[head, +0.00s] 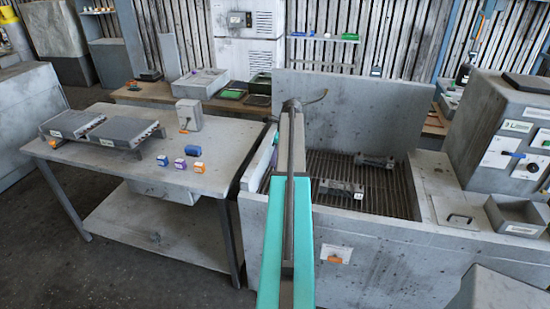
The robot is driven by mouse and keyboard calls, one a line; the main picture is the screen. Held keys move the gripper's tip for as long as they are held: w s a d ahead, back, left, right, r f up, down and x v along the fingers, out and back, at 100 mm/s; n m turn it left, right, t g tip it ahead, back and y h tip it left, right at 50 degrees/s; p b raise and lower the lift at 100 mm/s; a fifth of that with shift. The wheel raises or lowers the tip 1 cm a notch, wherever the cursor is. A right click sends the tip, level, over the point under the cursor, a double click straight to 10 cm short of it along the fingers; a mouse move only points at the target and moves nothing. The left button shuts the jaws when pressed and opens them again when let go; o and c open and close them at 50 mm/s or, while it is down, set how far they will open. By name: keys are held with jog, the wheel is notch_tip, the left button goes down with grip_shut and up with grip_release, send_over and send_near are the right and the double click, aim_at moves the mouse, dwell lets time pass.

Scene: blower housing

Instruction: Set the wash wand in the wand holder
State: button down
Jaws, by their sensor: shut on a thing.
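My arm runs up the middle of the head view, and my gripper (292,104) is at its far end, small and mostly hidden by the arm. A thin grey curved piece, which looks like part of the wash wand (315,97), sticks out to the right of it. My gripper is shut on it, above the left part of the wash basin (355,240). The wand's other end is hidden. I cannot make out the wand holder for certain; a pale, long piece (264,152) at the basin's left rim shows partly behind my arm.
Two dark metal parts (342,189) (374,161) lie on the basin's slatted grate. A tall back panel (350,105) closes the basin. A table (110,165) with grey units and small coloured boxes (180,164) stands left. A control cabinet (505,140) and a grey bin (516,215) stand right.

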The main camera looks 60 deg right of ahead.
jog(key=shift+f, duration=0.15)
dwell(0.6)
jog(key=c, duration=1.4)
grip_release()
jog(key=shift+c, duration=0.2)
jog(key=b+v, duration=0.4)
jog(key=v, duration=1)
jog(key=shift+b, duration=0.3)
jog(key=shift+f, duration=0.1)
